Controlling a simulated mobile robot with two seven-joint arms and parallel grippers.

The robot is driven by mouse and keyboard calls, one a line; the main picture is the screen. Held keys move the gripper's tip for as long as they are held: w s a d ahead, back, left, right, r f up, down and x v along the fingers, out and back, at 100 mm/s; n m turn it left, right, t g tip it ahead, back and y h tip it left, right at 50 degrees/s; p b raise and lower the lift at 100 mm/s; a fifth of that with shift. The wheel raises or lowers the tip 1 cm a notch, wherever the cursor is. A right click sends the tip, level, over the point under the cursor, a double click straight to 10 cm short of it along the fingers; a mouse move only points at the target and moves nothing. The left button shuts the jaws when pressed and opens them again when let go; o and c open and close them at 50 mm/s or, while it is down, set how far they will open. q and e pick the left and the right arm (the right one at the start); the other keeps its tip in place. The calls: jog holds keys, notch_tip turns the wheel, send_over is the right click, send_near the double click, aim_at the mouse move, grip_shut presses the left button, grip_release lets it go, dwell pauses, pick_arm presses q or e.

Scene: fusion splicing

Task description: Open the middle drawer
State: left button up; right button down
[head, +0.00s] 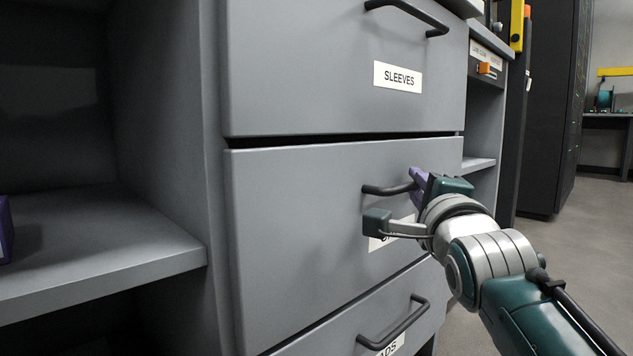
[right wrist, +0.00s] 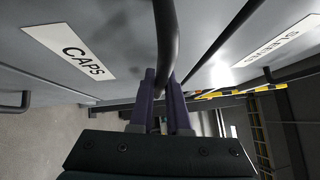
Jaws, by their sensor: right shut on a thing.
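The middle drawer (head: 300,215) is a grey front between the drawer labelled SLEEVES (head: 300,65) and a lower drawer. It has a dark bar handle (head: 385,190) and a label, CAPS (right wrist: 78,50) in the right wrist view, partly hidden by my gripper in the head view. My right gripper (head: 416,186) is at the right part of this handle. Its purple fingers (right wrist: 160,98) are shut on the handle (right wrist: 166,40), one on each side of the bar. The middle drawer looks closed or nearly so; I cannot tell exactly. My left gripper is out of view.
The upper handle (head: 408,14) and lower handle (head: 395,325) stick out above and below. An open shelf (head: 100,245) with a purple object (head: 5,232) is at the left. A dark rack (head: 550,110) stands beyond, with open floor (head: 590,250) at the right.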

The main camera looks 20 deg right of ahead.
dwell(0.7)
jog(key=shift+s+r+p, duration=0.15)
jog(key=shift+s+p, duration=0.05)
jog(key=shift+p, duration=0.1)
jog(key=s+d+p, duration=0.5)
jog(key=s+p, duration=0.2)
jog(key=s, duration=0.6)
jog(key=s+d+p, duration=0.6)
jog(key=s+p, duration=0.1)
jog(key=s, duration=0.6)
jog(key=shift+s, duration=0.2)
jog(key=c, duration=0.9)
grip_release()
